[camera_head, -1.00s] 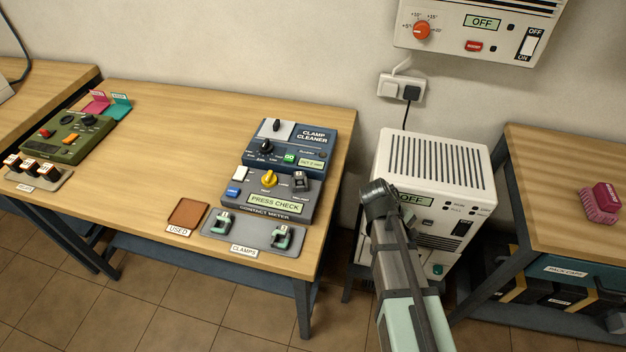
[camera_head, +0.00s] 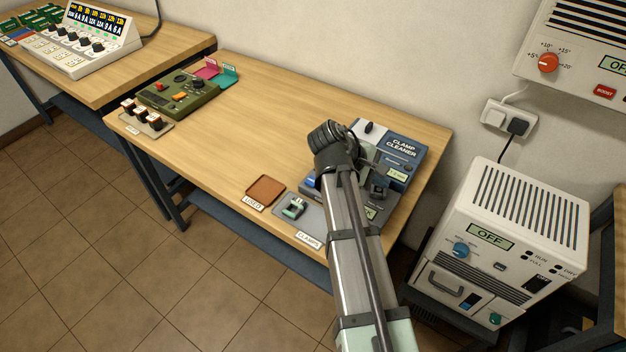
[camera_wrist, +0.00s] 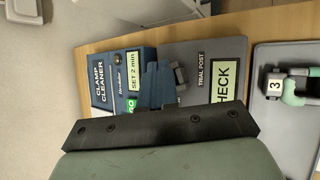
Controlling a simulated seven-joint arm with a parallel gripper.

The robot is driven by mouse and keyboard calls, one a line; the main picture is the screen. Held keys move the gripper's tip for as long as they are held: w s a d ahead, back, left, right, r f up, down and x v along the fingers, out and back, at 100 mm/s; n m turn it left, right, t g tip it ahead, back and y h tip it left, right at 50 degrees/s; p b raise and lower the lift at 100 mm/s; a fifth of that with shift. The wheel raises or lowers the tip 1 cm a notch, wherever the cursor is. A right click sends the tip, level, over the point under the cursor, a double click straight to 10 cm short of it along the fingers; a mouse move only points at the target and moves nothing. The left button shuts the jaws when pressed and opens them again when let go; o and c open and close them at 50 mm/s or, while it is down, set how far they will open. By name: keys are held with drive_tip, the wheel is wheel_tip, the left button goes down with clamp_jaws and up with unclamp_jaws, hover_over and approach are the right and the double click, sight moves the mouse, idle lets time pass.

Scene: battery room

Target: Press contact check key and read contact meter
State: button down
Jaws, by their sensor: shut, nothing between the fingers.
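The grey contact meter (camera_head: 398,205) stands at the right end of the table, largely covered by my arm. Its display shows only a last letter in the head view; in the wrist view the display (camera_wrist: 223,82) reads "CHECK", cut off by my gripper's body. The trial post (camera_wrist: 181,76) shows beside it. The keys on the meter's left are mostly hidden, and I cannot make out the contact check key. My gripper (camera_wrist: 152,86) is shut and empty, over the border between meter and clamp cleaner (camera_head: 405,150); touching cannot be told.
A clamp (camera_head: 293,208) sits on the grey clamp tray (camera_head: 312,226); a clamp marked 3 (camera_wrist: 275,86) shows in the wrist view. The brown used tray (camera_head: 265,190) is empty. A green device (camera_head: 180,95) stands farther left. The table's middle is clear.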

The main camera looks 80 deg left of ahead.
sight(309, 182)
drive_tip(key=s+a+r+n+y, duration=0.1)
drive_tip(key=s+a+r+n, duration=0.1)
drive_tip(key=s, duration=0.6)
drive_tip(key=s+a+r+n+y, duration=0.2)
drive_tip(key=s+a+r, duration=0.2)
drive_tip(key=s+a, duration=0.2)
drive_tip(key=shift+s+r, duration=0.35)
drive_tip(key=shift+s, duration=0.7)
drive_tip(key=shift+f, duration=0.1)
drive_tip(key=shift+f, duration=4.3)
drive_tip(key=shift+f, duration=0.8)
drive_tip(key=shift+r, duration=0.8)
drive_tip(key=shift+r, duration=0.15)
drive_tip(key=shift+r, duration=2.35)
